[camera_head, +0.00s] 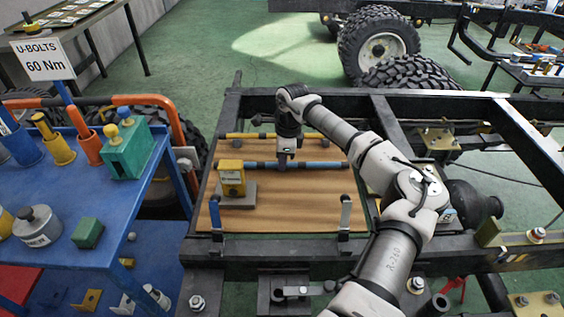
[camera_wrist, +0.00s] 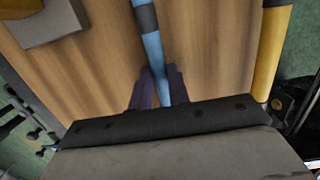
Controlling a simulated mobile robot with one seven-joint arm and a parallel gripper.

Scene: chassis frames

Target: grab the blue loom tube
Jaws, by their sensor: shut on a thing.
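The blue loom tube (camera_head: 322,165) lies across the wooden board, left to right in the head view, with dark bands along it. In the wrist view the blue tube (camera_wrist: 153,50) runs down from the top edge to between my fingers. My gripper (camera_head: 283,165) reaches down over the tube near its middle. Its two dark fingers (camera_wrist: 158,90) stand one on each side of the tube and are shut on it. The part of the tube under the gripper body is hidden. I cannot tell whether the tube is clear of the board.
A yellow tube (camera_head: 250,136) lies along the board's far edge. A yellow block on a grey base (camera_head: 232,180) stands left of my gripper. Two upright brackets, the left one (camera_head: 216,214) and the right one (camera_head: 345,214), stand at the near edge. Black frame rails surround the wooden board (camera_head: 280,205).

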